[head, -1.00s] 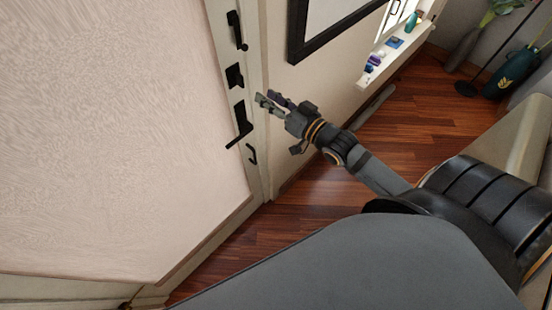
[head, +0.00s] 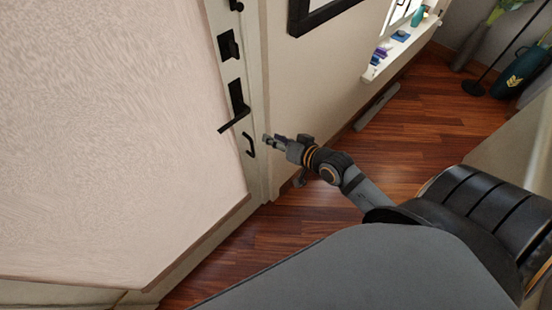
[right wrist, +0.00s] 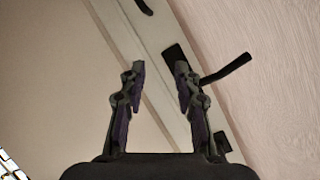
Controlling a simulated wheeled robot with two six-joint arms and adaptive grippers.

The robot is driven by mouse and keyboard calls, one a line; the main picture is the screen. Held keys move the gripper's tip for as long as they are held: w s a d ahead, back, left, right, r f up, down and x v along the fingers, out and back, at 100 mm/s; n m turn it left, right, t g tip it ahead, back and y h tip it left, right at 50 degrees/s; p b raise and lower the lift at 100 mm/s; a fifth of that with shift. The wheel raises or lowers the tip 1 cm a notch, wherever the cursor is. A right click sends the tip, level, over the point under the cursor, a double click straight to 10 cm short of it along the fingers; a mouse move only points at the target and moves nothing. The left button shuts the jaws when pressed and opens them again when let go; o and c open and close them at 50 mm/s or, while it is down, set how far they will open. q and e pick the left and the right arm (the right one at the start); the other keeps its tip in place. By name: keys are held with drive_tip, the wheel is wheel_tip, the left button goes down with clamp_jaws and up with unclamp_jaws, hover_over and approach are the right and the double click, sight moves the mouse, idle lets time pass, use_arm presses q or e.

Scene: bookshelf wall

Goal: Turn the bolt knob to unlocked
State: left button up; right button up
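The bolt knob (head: 229,45) appears as a small black square fitting on the door, above the lever handle (head: 236,108). Its exact turn position is too small to tell. In the right wrist view, a small dark fitting that looks like the bolt (right wrist: 222,143) shows at the lower right, partly behind a finger. My right gripper (head: 266,140) is to the right of the door edge, lower in the picture than the bolt and lever, apart from both. Its fingers (right wrist: 158,72) are spread and empty in the right wrist view. My left gripper is out of view.
A black pull (head: 250,145) sits below the lever, close to my right fingertips. The lever (right wrist: 225,69) sticks out near one finger in the right wrist view. A dark picture frame (head: 318,16) and a shelf with small objects (head: 398,52) are to the right. Wooden floor is open below.

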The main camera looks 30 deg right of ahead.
drive_tip(key=shift+g, duration=0.6)
drive_tip(key=f, duration=0.1)
drive_tip(key=s+f+b, duration=0.1)
drive_tip(key=f, duration=0.1)
drive_tip(key=f+b, duration=0.1)
drive_tip(key=f, duration=0.1)
drive_tip(key=shift+s+a+f, duration=0.15)
drive_tip(key=shift+s+a, duration=0.05)
drive_tip(key=shift+a, duration=0.15)
